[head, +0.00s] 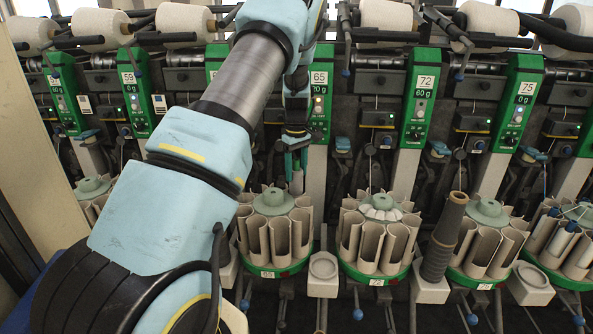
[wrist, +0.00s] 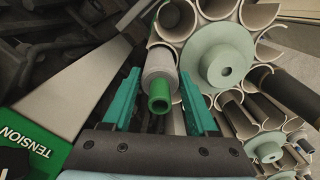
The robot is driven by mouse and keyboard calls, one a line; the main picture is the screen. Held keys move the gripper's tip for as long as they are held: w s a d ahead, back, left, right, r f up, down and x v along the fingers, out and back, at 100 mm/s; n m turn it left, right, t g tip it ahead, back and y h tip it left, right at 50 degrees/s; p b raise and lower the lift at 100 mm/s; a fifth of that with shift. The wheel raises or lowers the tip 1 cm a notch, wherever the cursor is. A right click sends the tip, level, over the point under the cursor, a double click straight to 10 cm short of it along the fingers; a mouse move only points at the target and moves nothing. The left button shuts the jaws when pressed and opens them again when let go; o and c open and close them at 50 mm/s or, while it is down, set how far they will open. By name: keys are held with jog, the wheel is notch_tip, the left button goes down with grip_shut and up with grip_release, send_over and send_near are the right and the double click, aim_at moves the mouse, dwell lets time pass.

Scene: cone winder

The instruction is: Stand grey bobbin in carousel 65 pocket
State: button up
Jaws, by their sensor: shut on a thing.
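My gripper (head: 295,160) has its teal fingers shut on the grey bobbin (wrist: 160,65). The bobbin has a green end facing the wrist camera, and in the head view it hangs roughly upright (head: 297,183). Carousel 65 (head: 268,272), with beige pockets around a pale green hub, stands just below. The bobbin is above the back of this carousel. In the wrist view the hub (wrist: 223,62) is right of the bobbin, and a pocket mouth with a dark inside lies beyond its far end. How far the bobbin's lower end is from the pocket I cannot tell.
The green panel 65 (head: 319,95) and its pale post stand behind my gripper. Another carousel (head: 377,277) is to the right, then a dark brown tapered tube (head: 444,240) standing upright on a holder. An empty pale holder (head: 323,270) sits between the two carousels.

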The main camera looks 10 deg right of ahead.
aim_at(296, 159)
jog(key=shift+f+b, duration=1.1)
jog(key=shift+f, duration=1.35)
jog(key=o, duration=1.3)
jog(key=shift+c, duration=0.2)
notch_tip(296, 159, up, 11)
jog(key=b, duration=0.3)
jog(key=shift+f, duration=0.1)
